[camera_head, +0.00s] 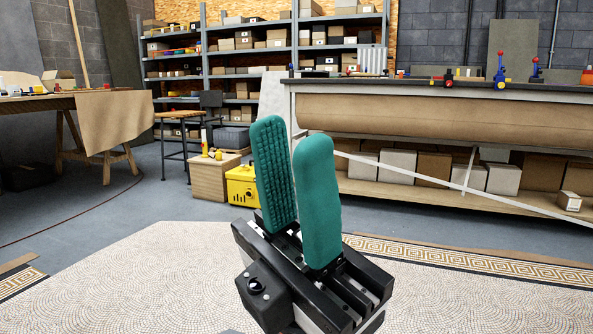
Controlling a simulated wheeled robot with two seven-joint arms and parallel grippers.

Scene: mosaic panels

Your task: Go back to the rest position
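My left gripper (291,134) rises from the bottom middle of the head view. Its two teal fingers point up and stand apart, with a gap between them. The ribbed face of the left finger shows. Nothing is held between them. The black gripper body is below the fingers, over the mosaic floor. My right gripper is not in view.
A mosaic floor panel (150,270) with a patterned border lies ahead. A long workbench (440,112) stands at the right, with boxes beneath. A wooden crate (210,180) and a yellow case (241,186) stand behind the gripper. A shelf rack (204,60) and a table (35,103) are farther back.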

